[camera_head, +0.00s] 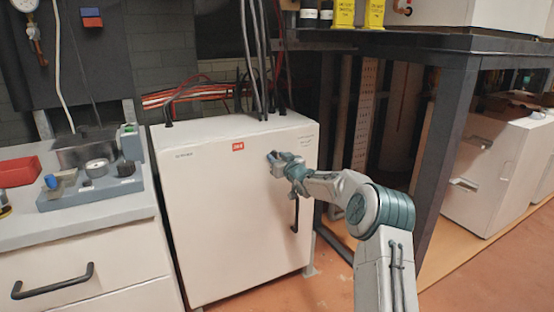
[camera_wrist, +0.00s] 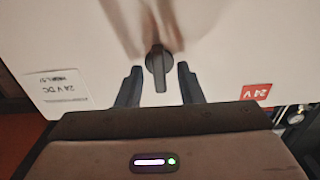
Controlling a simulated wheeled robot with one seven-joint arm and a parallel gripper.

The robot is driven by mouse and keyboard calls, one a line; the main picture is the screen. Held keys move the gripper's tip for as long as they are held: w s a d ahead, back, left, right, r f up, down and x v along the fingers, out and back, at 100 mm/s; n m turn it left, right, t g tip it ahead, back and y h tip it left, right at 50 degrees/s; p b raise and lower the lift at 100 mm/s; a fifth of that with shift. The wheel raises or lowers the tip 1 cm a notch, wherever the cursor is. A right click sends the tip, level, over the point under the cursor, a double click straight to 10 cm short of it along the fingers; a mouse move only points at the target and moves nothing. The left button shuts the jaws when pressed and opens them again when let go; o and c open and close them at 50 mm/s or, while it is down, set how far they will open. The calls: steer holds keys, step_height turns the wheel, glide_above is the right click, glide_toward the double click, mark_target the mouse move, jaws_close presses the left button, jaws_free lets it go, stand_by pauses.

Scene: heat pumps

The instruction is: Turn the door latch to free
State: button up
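The door latch (camera_wrist: 160,72) is a dark knob with a short handle on the pale cabinet door, seen in the wrist view. Its handle lies between the two fingers of my gripper (camera_wrist: 159,88), with a visible gap on each side. In the head view my gripper (camera_head: 276,163) is at the upper right of the cabinet door (camera_head: 225,215) and hides the latch. The door looks closed. A black vertical handle (camera_head: 295,213) sits lower on its right side. The gripper is open.
A workbench with a grey tray (camera_head: 95,195) and a red box (camera_head: 18,171) stands left of the cabinet. Black cables (camera_head: 257,60) rise from the cabinet top. A dark metal table frame (camera_head: 447,140) stands close on the right. Orange floor (camera_head: 500,262) is clear at lower right.

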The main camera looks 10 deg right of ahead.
jaws_close()
steer(key=shift+n, duration=0.3)
steer(key=shift+s+a+f+n+b, duration=0.1)
steer(key=shift+n+b, duration=1.45)
steer(key=shift+n, duration=1.3)
steer(key=shift+w+a+f+n+b, duration=0.1)
steer(key=shift+n+b, duration=1.45)
steer(key=shift+n, duration=1.35)
steer(key=shift+s+a+f+n+b, duration=0.1)
steer(key=shift+n+b, duration=1.45)
steer(key=shift+n, duration=1.3)
